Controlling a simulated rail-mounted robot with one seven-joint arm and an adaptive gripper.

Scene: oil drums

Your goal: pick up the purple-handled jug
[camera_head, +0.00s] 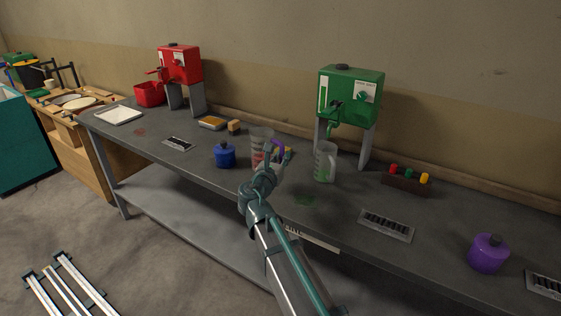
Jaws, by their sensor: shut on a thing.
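The purple-handled jug (260,138) is a clear, tall measuring jug with red markings near the middle of the bench. Its purple handle (280,150) faces right. My gripper (273,167) is at the handle side of the jug and is shut on it. The gripper and wrist hide the lower part of the jug. The fingertips are too small to make out exactly, and I cannot tell whether the jug's base touches the bench.
A second clear jug (325,163) with a pale handle stands right of my gripper, below the green drum's (350,90) tap. A blue can (225,155) stands close on the left. A coloured-knob block (406,180) and purple can (488,253) are farther right on the grey bench (345,205).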

